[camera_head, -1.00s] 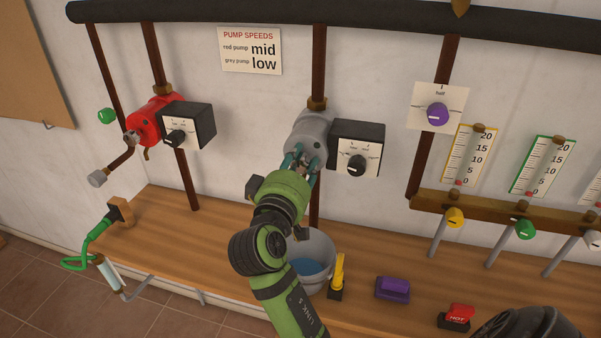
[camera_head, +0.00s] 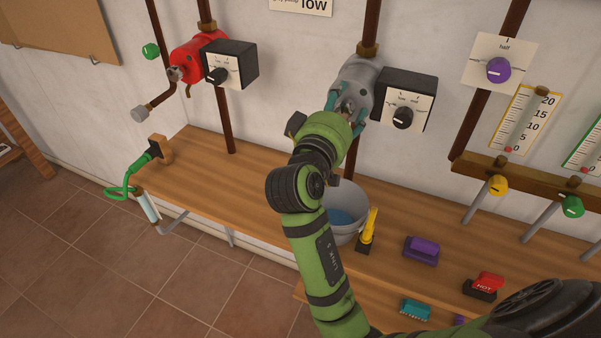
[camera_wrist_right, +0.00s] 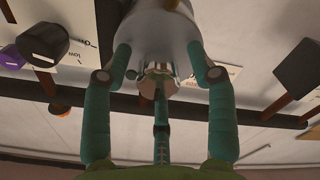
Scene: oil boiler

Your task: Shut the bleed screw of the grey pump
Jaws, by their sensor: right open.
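The grey pump (camera_head: 356,76) sits on a vertical brown pipe, with a black dial box (camera_head: 405,96) on its right side. My right gripper (camera_head: 346,106) is at the pump's front end, its teal fingers open around a small metal part there. That part is mostly hidden in the head view; I cannot tell clearly whether it is the bleed screw. In the right wrist view the fingers (camera_wrist_right: 160,72) stand on both sides of the pump's pale front end (camera_wrist_right: 160,32), with a third finger below the middle. I cannot tell whether they touch it. My left gripper is not in view.
A grey bucket (camera_head: 352,205) stands on the wooden bench (camera_head: 250,190) below the pump, partly behind my arm. A yellow-handled tool (camera_head: 369,230) and a purple block (camera_head: 421,249) are to its right. The red pump (camera_head: 193,62) is at the left.

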